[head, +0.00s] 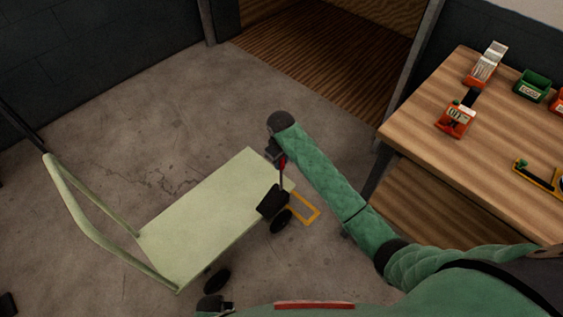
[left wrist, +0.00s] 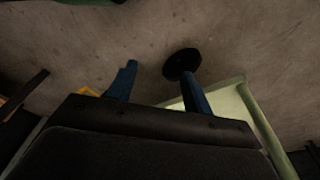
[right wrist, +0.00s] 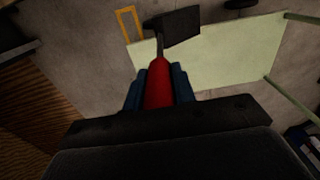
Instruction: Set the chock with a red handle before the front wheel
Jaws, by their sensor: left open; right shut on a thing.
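The black chock (head: 271,202) hangs by its red handle (head: 283,162) from my right gripper (head: 279,157), at the cart's front right corner. In the right wrist view the gripper's blue fingers (right wrist: 158,84) are shut on the red handle (right wrist: 158,88), with the chock block (right wrist: 178,26) beyond. The pale green cart (head: 205,217) has a black front wheel (head: 281,220) just below the chock in the head view; I cannot tell whether they touch. My left gripper (left wrist: 160,72) is open and empty, with a black wheel (left wrist: 182,64) beyond its fingers.
A yellow outline (head: 313,215) is on the floor beside the front wheel. The rear wheel (head: 217,280) is nearer me. A wooden workbench (head: 420,118) with bins and tools stands at the right. Bare concrete floor (head: 150,130) lies beyond the cart, before a doorway.

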